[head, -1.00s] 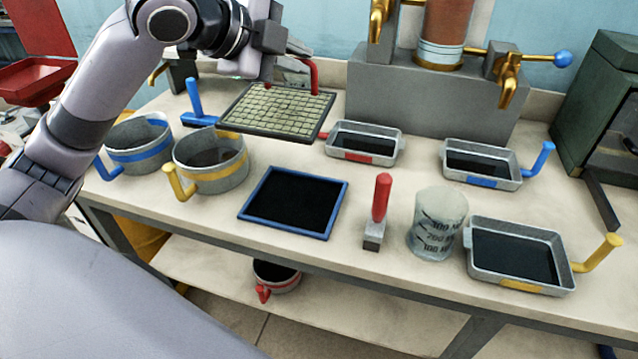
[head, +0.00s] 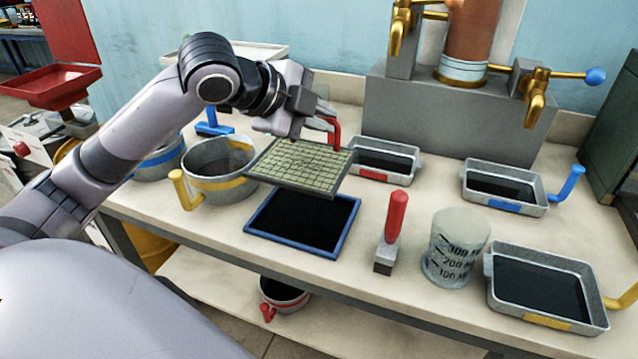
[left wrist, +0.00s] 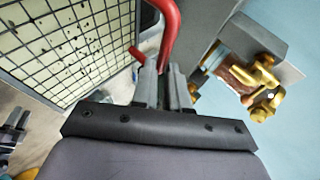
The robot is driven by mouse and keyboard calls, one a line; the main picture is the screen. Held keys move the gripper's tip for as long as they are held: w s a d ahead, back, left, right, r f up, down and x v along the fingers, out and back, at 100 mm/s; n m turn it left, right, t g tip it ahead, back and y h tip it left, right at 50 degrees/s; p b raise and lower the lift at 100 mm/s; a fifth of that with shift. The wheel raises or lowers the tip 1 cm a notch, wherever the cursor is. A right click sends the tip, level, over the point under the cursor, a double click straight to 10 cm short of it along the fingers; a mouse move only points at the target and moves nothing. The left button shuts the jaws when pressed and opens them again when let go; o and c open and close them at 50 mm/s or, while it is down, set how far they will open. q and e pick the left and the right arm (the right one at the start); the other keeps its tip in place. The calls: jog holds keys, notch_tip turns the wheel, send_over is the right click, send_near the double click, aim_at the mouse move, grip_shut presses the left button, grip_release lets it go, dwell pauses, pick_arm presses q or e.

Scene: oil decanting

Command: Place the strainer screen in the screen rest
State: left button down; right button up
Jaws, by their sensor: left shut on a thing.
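The strainer screen (head: 300,166) is a pale mesh grid in a dark frame with a red handle. My left gripper (head: 326,120) is shut on the red handle. In the left wrist view the gripper (left wrist: 165,88) grips the red handle, and the screen's mesh (left wrist: 65,45) fills the upper left. The screen looks held above the bench, overlapping the far edge of a blue-framed black rectangle (head: 348,232), which appears to be the screen rest. The rest looks empty where visible; its far edge is partly hidden. My right gripper is not in view.
A yellow-banded pot (head: 219,186) stands left of the screen. A red-marked tray (head: 384,176) stands close to its right. A red-handled block (head: 390,230) and a measuring beaker (head: 455,248) stand right of the rest. Blue-marked (head: 505,202) and yellow-marked (head: 548,322) trays lie farther right.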

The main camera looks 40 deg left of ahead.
aim_at(312, 157)
pick_arm(q)
notch_tip(312, 157, down, 8)
jog(key=shift+r+b, duration=0.1)
jog(key=shift+b, duration=0.75)
notch_tip(312, 157, down, 3)
jog(key=shift+f+b, duration=0.2)
jog(key=shift+b, duration=0.2)
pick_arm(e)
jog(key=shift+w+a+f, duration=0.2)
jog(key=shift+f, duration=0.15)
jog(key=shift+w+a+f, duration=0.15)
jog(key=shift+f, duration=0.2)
pick_arm(q)
jog(key=c, duration=1.1)
grip_release()
jog(key=shift+c, duration=0.2)
